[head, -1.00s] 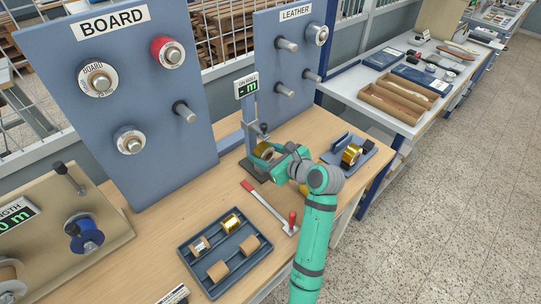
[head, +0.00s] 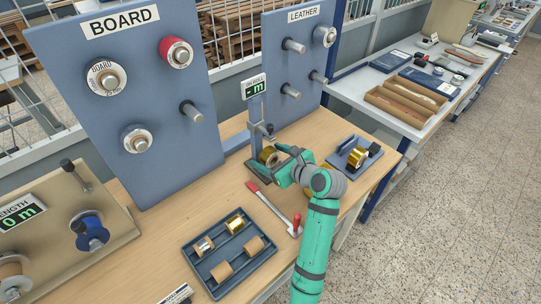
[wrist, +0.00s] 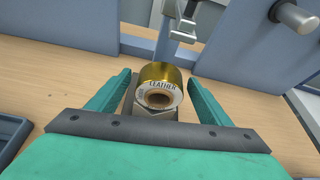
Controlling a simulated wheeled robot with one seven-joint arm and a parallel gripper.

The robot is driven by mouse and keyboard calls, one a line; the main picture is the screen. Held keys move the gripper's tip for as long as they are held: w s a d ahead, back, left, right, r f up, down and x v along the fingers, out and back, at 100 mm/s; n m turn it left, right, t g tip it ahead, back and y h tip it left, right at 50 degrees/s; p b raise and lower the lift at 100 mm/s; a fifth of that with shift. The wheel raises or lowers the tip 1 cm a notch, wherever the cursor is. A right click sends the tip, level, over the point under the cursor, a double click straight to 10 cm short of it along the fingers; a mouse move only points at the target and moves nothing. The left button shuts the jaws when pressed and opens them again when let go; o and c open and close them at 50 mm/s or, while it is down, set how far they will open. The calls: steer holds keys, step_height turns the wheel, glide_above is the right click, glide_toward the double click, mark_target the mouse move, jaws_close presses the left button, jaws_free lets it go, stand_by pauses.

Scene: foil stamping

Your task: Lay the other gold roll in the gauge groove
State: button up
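A gold roll (head: 269,156) with a white end ring reading LEATHER sits on the grey block of the gauge (head: 260,175). It also shows in the wrist view (wrist: 158,83), end towards me. The groove under it is mostly hidden. My gripper (head: 282,165) is open, its teal fingers (wrist: 158,95) wide apart on either side of the roll and not visibly touching it. Another gold roll (head: 357,157) is in a small blue-grey holder at right. One more gold roll (head: 236,224) lies in the dark tray. The gauge display (head: 255,88) shows "- m".
The dark tray (head: 216,284) also holds a silvery-ended roll (head: 203,246) and brown rolls (head: 222,272). A red-handled lever tool (head: 270,205) lies between tray and gauge. The BOARD panel (head: 62,90) and LEATHER panel (head: 275,60), with pegs, stand behind.

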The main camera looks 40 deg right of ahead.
steer(key=shift+s+d, duration=0.2)
steer(key=shift+d, duration=0.05)
steer(key=shift+s+a+r, duration=0.25)
steer(key=shift+s, duration=0.05)
steer(key=v, duration=1)
steer(key=shift+d, duration=0.2)
steer(key=shift+f, duration=0.1)
